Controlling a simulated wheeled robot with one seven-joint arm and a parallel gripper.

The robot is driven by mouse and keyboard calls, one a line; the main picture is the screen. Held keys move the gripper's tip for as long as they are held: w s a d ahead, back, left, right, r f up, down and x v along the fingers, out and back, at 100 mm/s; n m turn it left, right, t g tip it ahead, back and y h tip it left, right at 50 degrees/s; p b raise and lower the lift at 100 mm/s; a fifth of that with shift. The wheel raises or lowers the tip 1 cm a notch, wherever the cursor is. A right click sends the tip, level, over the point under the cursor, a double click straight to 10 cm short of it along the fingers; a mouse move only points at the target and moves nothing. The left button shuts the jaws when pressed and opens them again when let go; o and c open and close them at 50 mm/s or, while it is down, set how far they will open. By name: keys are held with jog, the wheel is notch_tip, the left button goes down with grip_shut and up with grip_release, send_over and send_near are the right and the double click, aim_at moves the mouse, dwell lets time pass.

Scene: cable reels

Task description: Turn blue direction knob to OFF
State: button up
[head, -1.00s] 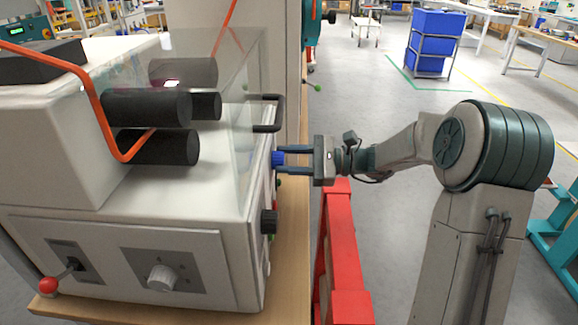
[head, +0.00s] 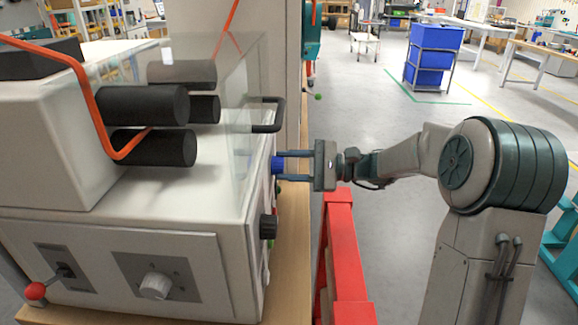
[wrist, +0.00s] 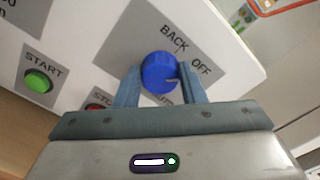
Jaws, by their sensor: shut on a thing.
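The blue direction knob (wrist: 160,72) sits on a grey plate marked BACK and OFF in the wrist view; more lettering below it is mostly hidden by my gripper. In the head view the knob (head: 278,165) is on the machine's right side face. My gripper (wrist: 163,88) is shut on the knob, one finger on each side of it. In the head view my gripper (head: 283,164) reaches it from the right. The knob's pale pointer mark is not clear enough to read.
A green START button (wrist: 38,82) and a partly hidden red button (wrist: 97,106) are near the knob. A black knob (head: 268,227) and a black handle (head: 272,115) stick out from the machine (head: 200,215). A red frame (head: 343,260) stands below my arm.

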jog(key=o, duration=1)
jog(key=d, duration=1.4)
jog(key=shift+s, duration=0.25)
jog(key=shift+a, duration=0.1)
